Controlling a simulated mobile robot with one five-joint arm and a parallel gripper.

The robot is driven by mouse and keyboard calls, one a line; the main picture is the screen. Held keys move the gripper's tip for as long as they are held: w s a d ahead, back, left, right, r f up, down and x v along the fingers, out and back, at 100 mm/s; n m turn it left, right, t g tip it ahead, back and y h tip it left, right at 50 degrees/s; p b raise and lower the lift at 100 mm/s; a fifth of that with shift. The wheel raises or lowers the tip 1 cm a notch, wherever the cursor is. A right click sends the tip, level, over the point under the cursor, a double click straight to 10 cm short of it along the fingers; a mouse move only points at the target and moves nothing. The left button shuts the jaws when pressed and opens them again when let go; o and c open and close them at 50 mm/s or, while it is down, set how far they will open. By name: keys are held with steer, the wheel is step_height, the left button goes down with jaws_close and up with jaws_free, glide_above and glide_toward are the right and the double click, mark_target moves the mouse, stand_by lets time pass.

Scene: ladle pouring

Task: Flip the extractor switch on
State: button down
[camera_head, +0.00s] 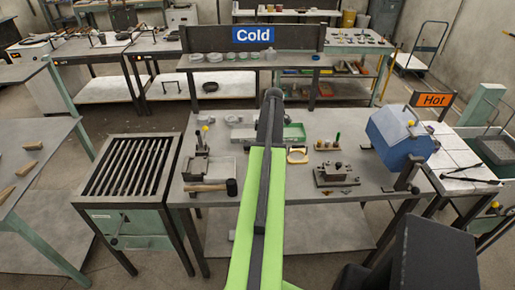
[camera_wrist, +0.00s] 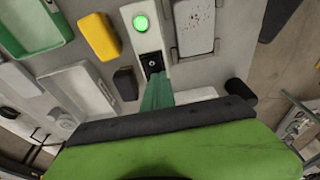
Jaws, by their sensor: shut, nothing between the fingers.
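In the wrist view, a small black switch (camera_wrist: 152,63) sits on a narrow pale panel. A round green lamp (camera_wrist: 141,23) glows on the same panel just above it. My gripper (camera_wrist: 155,77) is shut and empty, its dark green fingertips at the lower edge of the switch. I cannot tell whether they touch it. The lower part of the switch may be hidden by the fingers. In the head view my arm reaches forward over the middle table, and I cannot make out the switch there.
The grey middle table (camera_head: 250,189) holds a mallet (camera_head: 215,187), a green tray (camera_head: 294,133) and a dark fixture (camera_head: 336,174). A blue box (camera_head: 400,136) stands at the right beside the orange Hot sign (camera_head: 433,99). A yellow block (camera_wrist: 98,37) lies left of the switch panel.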

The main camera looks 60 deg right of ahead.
steer(key=shift+s+d+f, duration=0.2)
steer(key=shift+s+d, duration=0.4)
steer(key=shift+s, duration=0.1)
steer(key=shift+w+a, duration=0.1)
steer(key=shift+r, duration=0.1)
steer(key=shift+r+p, duration=0.25)
steer(key=shift+p, duration=0.2)
step_height(320, 180, up, 4)
steer(key=p, duration=0.4)
steer(key=shift+r, duration=0.15)
steer(key=s+d+r+p, duration=0.2)
steer(key=s+r+p, duration=0.1)
steer(key=r+p, duration=0.5)
steer(key=shift+s+r+p, duration=0.25)
steer(key=shift+r+p, duration=0.05)
steer(key=shift+p, duration=0.15)
